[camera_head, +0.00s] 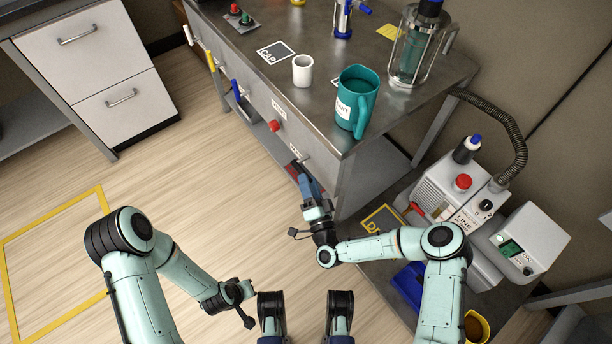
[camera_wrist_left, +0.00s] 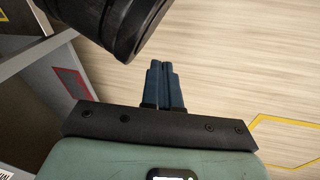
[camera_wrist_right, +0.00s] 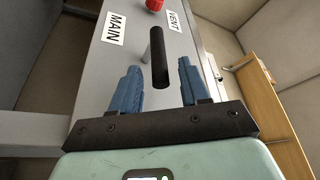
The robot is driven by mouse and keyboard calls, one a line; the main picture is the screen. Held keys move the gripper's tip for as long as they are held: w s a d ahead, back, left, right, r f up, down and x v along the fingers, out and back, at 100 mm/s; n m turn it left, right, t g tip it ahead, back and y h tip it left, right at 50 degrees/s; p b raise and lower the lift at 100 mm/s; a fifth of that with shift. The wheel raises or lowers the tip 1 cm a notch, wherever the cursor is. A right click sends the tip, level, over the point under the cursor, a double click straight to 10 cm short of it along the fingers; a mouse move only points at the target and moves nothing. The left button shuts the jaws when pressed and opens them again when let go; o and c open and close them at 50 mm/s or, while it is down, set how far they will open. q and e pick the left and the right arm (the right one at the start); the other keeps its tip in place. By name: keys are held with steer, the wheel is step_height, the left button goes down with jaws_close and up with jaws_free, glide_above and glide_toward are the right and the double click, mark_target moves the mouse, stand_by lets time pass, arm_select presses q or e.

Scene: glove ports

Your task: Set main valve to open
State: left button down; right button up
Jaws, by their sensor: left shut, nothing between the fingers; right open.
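The main valve's lever has a black handle (camera_wrist_right: 159,62) on a pale stem at the grey bench front, beside the MAIN label (camera_wrist_right: 115,28) in the right wrist view. My right gripper (camera_wrist_right: 160,78) is open, with one blue finger on each side of the handle and visible gaps between. In the head view my right gripper (camera_head: 305,182) is at the bench's near front corner and mostly hides the lever. My left gripper (camera_wrist_left: 163,64) is shut and empty over the wooden floor in the left wrist view.
A red knob (camera_wrist_right: 155,5) sits by the VENT label (camera_wrist_right: 174,22). A teal mug (camera_head: 345,108) and white cup (camera_head: 302,72) stand on the bench top (camera_head: 300,105). A machine with a hose (camera_head: 510,130) stands at the right. The floor left of the bench is clear.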

arm_select(q)
steer(key=shift+s+f, duration=0.55)
steer(key=shift+s, duration=0.05)
arm_select(e)
steer(key=shift+x, duration=1.4)
